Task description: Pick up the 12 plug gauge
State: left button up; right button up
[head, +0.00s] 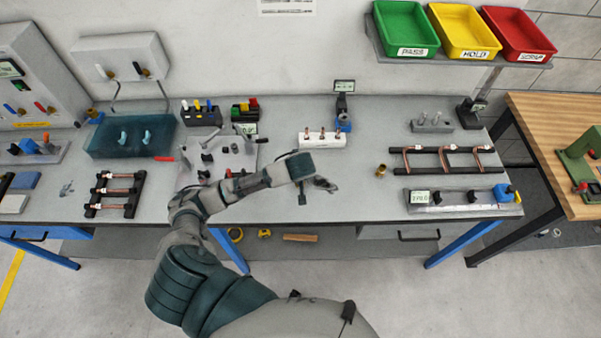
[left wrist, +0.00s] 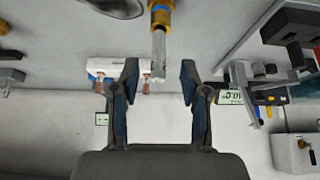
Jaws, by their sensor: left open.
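My left gripper (head: 314,191) is over the middle of the bench in the head view. In the left wrist view the same gripper (left wrist: 159,70) is open, its two dark fingers apart. A steel rod with a yellow and blue handle (left wrist: 158,28), which looks like a plug gauge, shows between and above the fingertips. Its tip reaches into the gap in the picture; I cannot tell whether it touches the fingers, and no size mark is readable. In the head view I cannot make it out near the gripper. My right gripper is not in view.
A white block with copper fittings (head: 322,139) stands behind the gripper. A clamp fixture (head: 218,152) is to the left. A brass fitting (head: 381,170) and a black rack with copper tubes (head: 446,160) are to the right. The bench front is mostly clear.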

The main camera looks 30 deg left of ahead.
pick_arm(q)
jog(key=x, duration=0.6)
jog(key=shift+s+d+p, duration=0.1)
jog(key=shift+d+p, duration=0.1)
jog(key=shift+p, duration=0.2)
grip_shut()
